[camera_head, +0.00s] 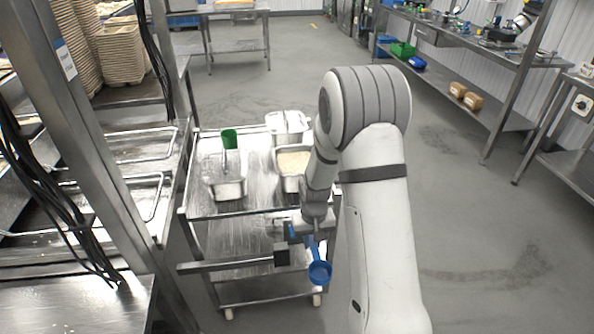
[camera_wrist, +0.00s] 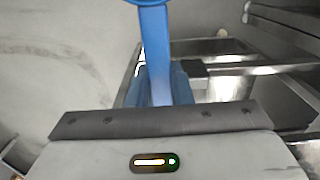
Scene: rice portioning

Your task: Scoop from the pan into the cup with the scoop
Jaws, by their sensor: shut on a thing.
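My gripper (camera_head: 308,238) is shut on the handle of a blue scoop (camera_head: 319,271). The scoop hangs low, in front of the cart's near right side and apart from the pans. In the wrist view the blue scoop handle (camera_wrist: 155,50) runs up from between the fingers, with its bowl mostly out of frame at the top. A metal pan (camera_head: 292,182) with pale rice-like contents is on the cart, partly hidden by my arm. A green cup (camera_head: 229,138) is at the cart's back left; what it rests on is unclear.
The steel cart (camera_head: 255,205) also carries a smaller pan (camera_head: 228,190) with white contents and a white container (camera_head: 288,122) at the back. A metal bar (camera_head: 225,265) juts across the cart's near side. Steel racking stands close on the left. The floor to the right is clear.

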